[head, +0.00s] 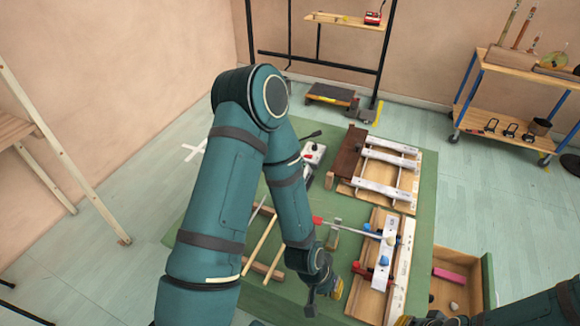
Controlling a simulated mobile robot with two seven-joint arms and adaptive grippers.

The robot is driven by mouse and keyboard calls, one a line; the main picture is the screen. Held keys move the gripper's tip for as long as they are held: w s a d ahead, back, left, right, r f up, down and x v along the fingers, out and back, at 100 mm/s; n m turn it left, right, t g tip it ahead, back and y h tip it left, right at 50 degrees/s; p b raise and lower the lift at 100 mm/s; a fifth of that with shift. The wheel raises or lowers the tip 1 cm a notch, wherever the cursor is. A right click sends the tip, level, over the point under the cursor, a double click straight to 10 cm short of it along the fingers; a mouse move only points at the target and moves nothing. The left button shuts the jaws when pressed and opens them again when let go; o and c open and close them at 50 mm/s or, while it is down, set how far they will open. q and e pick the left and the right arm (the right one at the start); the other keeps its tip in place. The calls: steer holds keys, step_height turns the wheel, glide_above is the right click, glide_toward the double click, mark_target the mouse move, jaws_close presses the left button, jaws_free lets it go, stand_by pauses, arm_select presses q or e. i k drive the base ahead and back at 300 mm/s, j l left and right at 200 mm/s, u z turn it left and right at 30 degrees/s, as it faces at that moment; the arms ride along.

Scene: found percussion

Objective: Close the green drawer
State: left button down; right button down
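The green drawer is a wooden box pulled out at the right side of the green table (424,190). Its green front (488,283) faces right, and its inside holds a pink block (449,275) and a small pale stone (454,306). My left gripper (322,298) points down over the front of the table, well left of the drawer, beside a yellow and black part. Its fingers are too small to judge. My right gripper (430,319) is dark and cut off by the bottom edge, near the drawer's near side. Its fingers are not clear.
Wooden frames with white metal bars (391,172) and coloured clamps cover the table's right half. Wooden sticks (260,244) and a white and red box (313,153) lie left. A blue-framed cart (513,130) stands at the back right.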

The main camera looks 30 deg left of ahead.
mark_target(478, 295)
steer(key=k+l+u, duration=0.1)
steer(key=l+u, duration=0.35)
steer(key=k+l+u, duration=0.2)
steer(key=u, duration=0.2)
steer(key=k+l+u, duration=0.2)
steer(key=l+u, duration=0.25)
steer(key=k+l+z, duration=0.2)
steer(key=k+l, duration=0.15)
steer(key=l, duration=0.25)
steer(key=k+l+z, duration=0.1)
steer(key=l, duration=0.25)
steer(key=k+l+z, duration=0.2)
steer(key=k+l, duration=0.15)
steer(key=l, duration=0.35)
steer(key=i+l+u, duration=0.1)
steer(key=u, duration=0.2)
steer(key=i+l+u, duration=0.35)
steer(key=k+j, duration=0.05)
steer(key=j, duration=0.05)
